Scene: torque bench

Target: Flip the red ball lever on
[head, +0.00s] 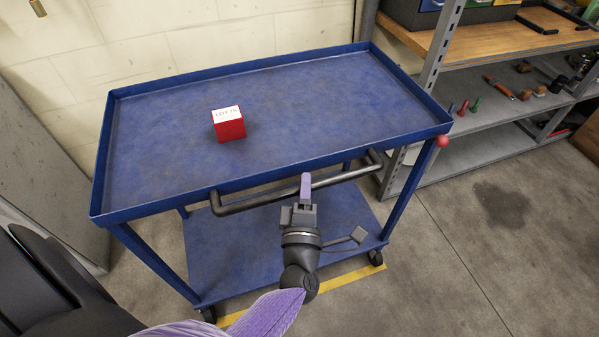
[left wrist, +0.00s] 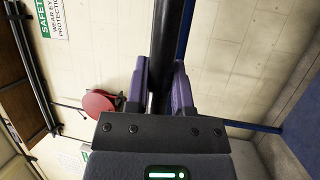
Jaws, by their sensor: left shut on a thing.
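A small red ball (head: 442,141) shows at the right front corner of the blue cart (head: 300,100), just below its tray rim; any lever arm is too small to make out. My left gripper (head: 305,187) is at the cart's front, well left of the ball. Its purple fingers are shut on the black cart handle (head: 345,177). In the left wrist view the handle (left wrist: 166,40) runs between the two fingers of the gripper (left wrist: 161,82). My right gripper is not in view.
A red cube with a white top (head: 229,124) stands on the cart tray. A grey shelf (head: 490,115) with tools stands at the right. A round red thing (left wrist: 98,103) shows in the left wrist view. Open floor (head: 480,240) lies right of the cart.

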